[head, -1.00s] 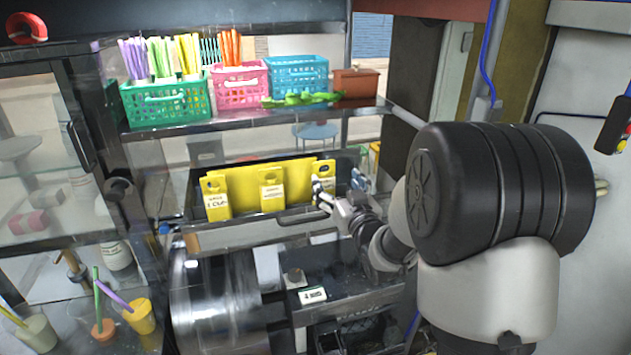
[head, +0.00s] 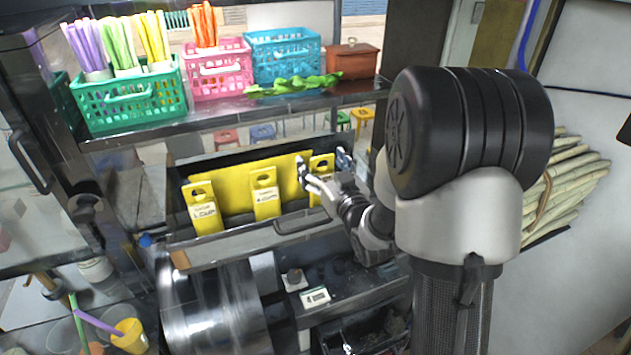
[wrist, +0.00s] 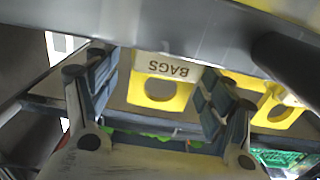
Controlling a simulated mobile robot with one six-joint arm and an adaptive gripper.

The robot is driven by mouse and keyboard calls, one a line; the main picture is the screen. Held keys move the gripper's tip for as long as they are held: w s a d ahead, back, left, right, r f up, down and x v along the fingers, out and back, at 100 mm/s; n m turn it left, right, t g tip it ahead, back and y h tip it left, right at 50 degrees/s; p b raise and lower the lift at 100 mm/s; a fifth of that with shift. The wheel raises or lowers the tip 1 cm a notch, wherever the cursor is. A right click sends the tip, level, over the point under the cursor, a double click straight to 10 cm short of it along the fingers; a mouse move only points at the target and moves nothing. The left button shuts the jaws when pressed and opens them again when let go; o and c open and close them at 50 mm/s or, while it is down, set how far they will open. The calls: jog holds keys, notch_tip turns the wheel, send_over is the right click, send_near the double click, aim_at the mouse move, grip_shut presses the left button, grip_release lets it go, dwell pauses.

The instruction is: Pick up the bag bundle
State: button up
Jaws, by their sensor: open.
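Three yellow bag bundles with white labels and round holes stand in a dark tray (head: 235,243) under the shelf. The left bundle (head: 202,208) reads "1 CUP"; the middle bundle (head: 265,195) has a similar label. My gripper (head: 323,165) is at the right bundle (head: 320,163) and partly covers it. In the wrist view, my open gripper (wrist: 155,80) has a finger on each side of a yellow bundle (wrist: 137,92) labelled "BAGS". A gap shows at both sides, and it is not gripped. A second yellow bundle (wrist: 280,115) is at the right.
The shelf above holds a green basket (head: 128,100), a pink basket (head: 217,75), a blue basket (head: 283,52) and a brown box (head: 352,60). A steel drum (head: 215,305) and a control panel (head: 345,285) are below the tray. Cane stalks (head: 560,190) are at the right.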

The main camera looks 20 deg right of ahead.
jog(key=shift+s, duration=0.15)
jog(key=shift+c, duration=0.2)
jog(key=shift+c, duration=0.6)
jog(key=c, duration=0.9)
